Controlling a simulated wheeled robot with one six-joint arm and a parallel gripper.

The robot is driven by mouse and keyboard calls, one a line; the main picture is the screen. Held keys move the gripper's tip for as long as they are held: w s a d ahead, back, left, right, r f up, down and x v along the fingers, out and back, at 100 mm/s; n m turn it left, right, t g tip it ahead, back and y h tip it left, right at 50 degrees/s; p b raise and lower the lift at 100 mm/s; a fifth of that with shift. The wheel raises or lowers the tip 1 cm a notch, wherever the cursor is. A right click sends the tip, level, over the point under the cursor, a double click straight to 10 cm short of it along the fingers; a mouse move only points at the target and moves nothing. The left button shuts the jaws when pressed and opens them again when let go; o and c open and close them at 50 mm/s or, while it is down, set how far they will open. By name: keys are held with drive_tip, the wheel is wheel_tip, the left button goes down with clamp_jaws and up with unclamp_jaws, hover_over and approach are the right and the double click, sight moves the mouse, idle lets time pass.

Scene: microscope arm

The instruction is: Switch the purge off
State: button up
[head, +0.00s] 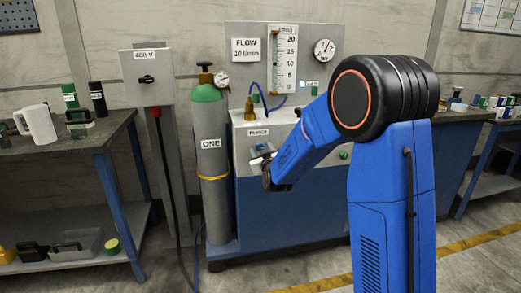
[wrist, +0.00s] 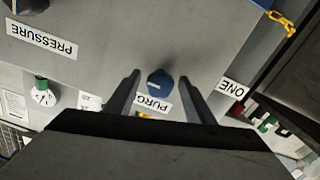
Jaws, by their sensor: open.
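The blue purge knob (wrist: 160,83) sits on the grey front panel in the wrist view. Its white label (wrist: 153,104), reading "PURG" with the end cut off from view, is beside it and appears upside down. My gripper (wrist: 160,76) is open, with one finger on each side of the knob. I cannot tell whether either finger touches it, and the knob's setting is not clear. In the head view my gripper (head: 264,168) is at the panel just below the purge label (head: 258,132), and my arm covers part of the panel.
The "ONE" gas cylinder (head: 211,160) stands left of my gripper, held by a yellow chain. A "PRESSURE" label (wrist: 42,39) and a dark knob (wrist: 28,5) are on the same panel. The flow gauge (head: 284,58) rises above the cabinet. A workbench (head: 70,142) stands at the left.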

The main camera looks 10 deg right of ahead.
drive_tip(key=shift+c, duration=0.3)
drive_tip(key=c, duration=1)
drive_tip(key=shift+n, duration=0.4)
drive_tip(key=n, duration=0.3)
drive_tip(key=shift+n, duration=0.3)
drive_tip(key=n, duration=0.4)
drive_tip(key=shift+n, duration=0.3)
drive_tip(key=n, duration=0.8)
drive_tip(key=shift+n, duration=0.6)
